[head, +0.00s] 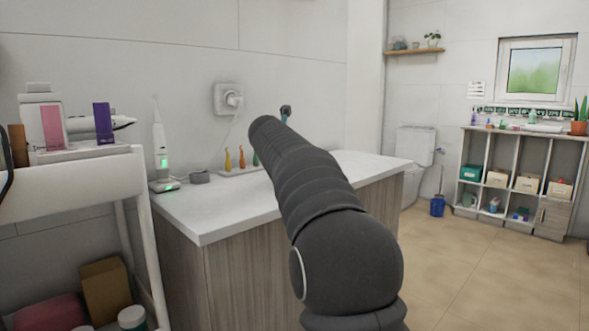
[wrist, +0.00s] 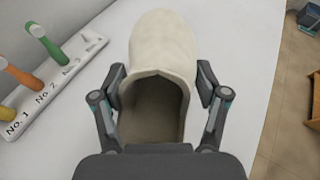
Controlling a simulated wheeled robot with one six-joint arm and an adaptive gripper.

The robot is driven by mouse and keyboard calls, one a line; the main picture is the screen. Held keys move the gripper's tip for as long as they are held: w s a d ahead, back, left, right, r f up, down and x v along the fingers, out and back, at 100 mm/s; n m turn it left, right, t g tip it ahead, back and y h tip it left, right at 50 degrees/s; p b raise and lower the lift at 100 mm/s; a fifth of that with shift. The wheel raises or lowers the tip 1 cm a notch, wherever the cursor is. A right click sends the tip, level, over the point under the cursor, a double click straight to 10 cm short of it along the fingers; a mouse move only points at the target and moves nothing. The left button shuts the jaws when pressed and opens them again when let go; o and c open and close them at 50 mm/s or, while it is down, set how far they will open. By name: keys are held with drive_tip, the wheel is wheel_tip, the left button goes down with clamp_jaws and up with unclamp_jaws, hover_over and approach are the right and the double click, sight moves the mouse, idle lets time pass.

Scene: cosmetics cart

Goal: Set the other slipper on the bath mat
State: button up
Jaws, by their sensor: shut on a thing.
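A cream slipper (wrist: 163,45) shows in the wrist view, its open heel end toward me and its closed toe away from me. My gripper (wrist: 163,85) is shut on the slipper, with one finger against each side near the opening. Below and around it is the white countertop (wrist: 255,60), but I cannot tell whether the slipper touches it. In the head view my arm hides the slipper and most of my gripper. The bath mat and the first slipper are not in view.
A white holder (wrist: 85,45) with coloured toothbrushes, labelled by number, stands left of the slipper. In the head view an electric toothbrush (head: 160,150) stands on the counter (head: 225,215). A white cart (head: 85,185) is at left. Open floor (head: 480,265) lies at right.

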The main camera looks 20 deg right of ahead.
drive_tip(key=shift+f+b, duration=0.45)
drive_tip(key=shift+f, duration=1.1)
drive_tip(key=shift+f, duration=0.15)
drive_tip(key=o, duration=1.2)
